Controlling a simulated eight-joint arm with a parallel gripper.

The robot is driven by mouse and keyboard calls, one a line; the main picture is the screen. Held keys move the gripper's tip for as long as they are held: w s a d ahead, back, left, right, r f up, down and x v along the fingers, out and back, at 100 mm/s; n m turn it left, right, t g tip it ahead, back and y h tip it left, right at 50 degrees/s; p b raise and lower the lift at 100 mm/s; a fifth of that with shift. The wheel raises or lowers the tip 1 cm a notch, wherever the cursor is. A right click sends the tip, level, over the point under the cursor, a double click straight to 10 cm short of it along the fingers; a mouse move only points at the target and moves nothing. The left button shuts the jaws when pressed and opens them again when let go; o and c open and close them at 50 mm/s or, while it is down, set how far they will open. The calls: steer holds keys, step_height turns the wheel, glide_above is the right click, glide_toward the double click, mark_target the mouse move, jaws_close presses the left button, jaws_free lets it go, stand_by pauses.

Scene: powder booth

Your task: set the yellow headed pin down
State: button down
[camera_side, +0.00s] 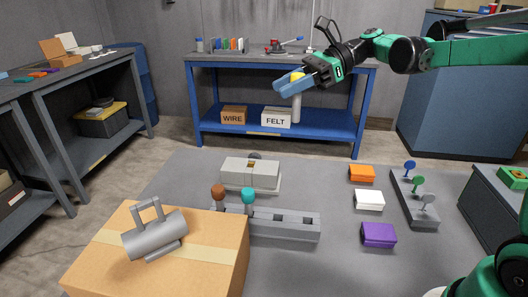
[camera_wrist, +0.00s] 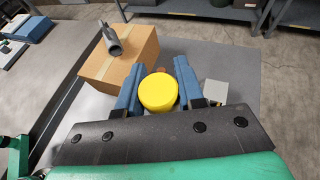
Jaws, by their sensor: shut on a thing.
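The yellow headed pin (camera_side: 297,77) is held up in the air in the side view, its pale shaft (camera_side: 297,108) hanging down. In the wrist view its round yellow head (camera_wrist: 158,92) sits between the two blue fingers. My gripper (camera_side: 293,83) is shut on the pin, high above the grey mat; it also shows in the wrist view (camera_wrist: 158,85). A grey slotted rack (camera_side: 290,228) lies on the mat, holding a brown headed pin (camera_side: 218,192) and a teal headed pin (camera_side: 248,196) at its left; square openings show to their right. The pin's lower tip is well clear of the mat.
A cardboard box (camera_side: 190,265) bearing a grey handled cylinder (camera_side: 155,235) stands left of the rack. A grey block (camera_side: 250,173) lies behind it. Orange (camera_side: 362,173), white (camera_side: 369,199) and purple (camera_side: 378,234) blocks and a rack of small pins (camera_side: 408,205) lie right.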

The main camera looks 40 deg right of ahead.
steer(key=w+d+m+t+h, duration=0.3)
steer(key=d+m+t, duration=0.2)
steer(key=d, duration=0.5)
steer(key=shift+w+d+f, duration=0.1)
steer(key=shift+w+f, duration=0.05)
steer(key=shift+f, duration=9.95)
steer(key=shift+f, duration=0.15)
steer(key=c, duration=0.5)
jaws_free()
steer(key=shift+c, duration=0.2)
